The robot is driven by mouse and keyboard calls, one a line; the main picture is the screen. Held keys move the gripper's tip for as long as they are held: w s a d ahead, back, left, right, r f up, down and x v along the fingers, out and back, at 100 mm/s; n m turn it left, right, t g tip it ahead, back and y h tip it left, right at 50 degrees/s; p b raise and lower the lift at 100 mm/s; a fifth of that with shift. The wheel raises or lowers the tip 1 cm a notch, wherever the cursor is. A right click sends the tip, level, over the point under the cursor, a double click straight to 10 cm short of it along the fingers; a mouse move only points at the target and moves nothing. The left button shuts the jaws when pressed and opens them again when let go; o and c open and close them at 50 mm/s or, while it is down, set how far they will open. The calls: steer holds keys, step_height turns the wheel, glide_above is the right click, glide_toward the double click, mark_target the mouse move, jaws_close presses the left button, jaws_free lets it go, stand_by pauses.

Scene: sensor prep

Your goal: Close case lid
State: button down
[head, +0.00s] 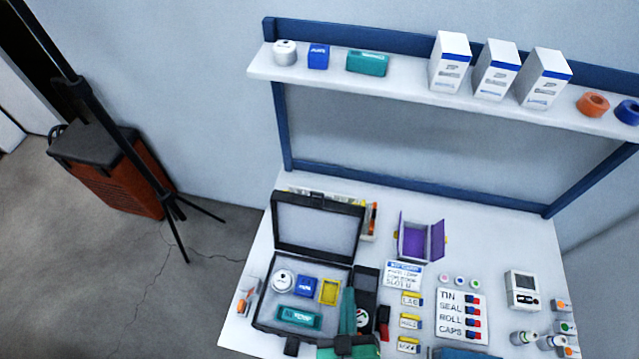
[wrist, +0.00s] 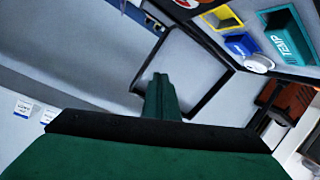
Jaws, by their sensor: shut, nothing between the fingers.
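The black case (head: 262,325) stands open on the left of the white table. Its lid (head: 317,228) is raised, with a grey inner panel facing the case. My green gripper (head: 347,296) is over the case's right front corner, shut and empty. In the wrist view the shut fingers (wrist: 161,82) show in front of the grey lid panel (wrist: 190,60); I cannot tell whether they touch it.
Right of the case lie a black object (head: 366,285), yellow labelled boxes (head: 411,299), a label card (head: 461,316) and an open purple box (head: 421,238). A shelf (head: 400,93) with white boxes runs above the back. A tripod (head: 130,130) stands left on the floor.

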steer(key=w+d+r+m+g+h, duration=0.2)
steer(key=w+d+r+g+h, duration=0.1)
steer(key=w+d, duration=0.6)
steer(key=w+d+r+m+g+h, duration=0.2)
steer(key=w+d+r+g+h, duration=0.15)
steer(key=w+d, duration=0.45)
steer(key=w+d+r+m+g+h, duration=0.2)
steer(key=w+d+r+h, duration=0.3)
steer(key=w, duration=0.7)
steer(key=w+a+r+g+y, duration=0.1)
steer(key=a+g+y, duration=0.4)
steer(key=a, duration=1)
steer(key=w+a+r+g+y, duration=0.1)
steer(key=a+r+g+y, duration=0.15)
steer(key=a+y, duration=0.85)
steer(key=s+a+f+h, duration=0.1)
steer(key=a+f+h, duration=0.2)
steer(key=f, duration=0.7)
steer(key=shift+a+m, duration=0.15)
steer(key=shift+m, duration=0.15)
steer(key=shift+f, duration=0.1)
steer(key=shift+s, duration=0.1)
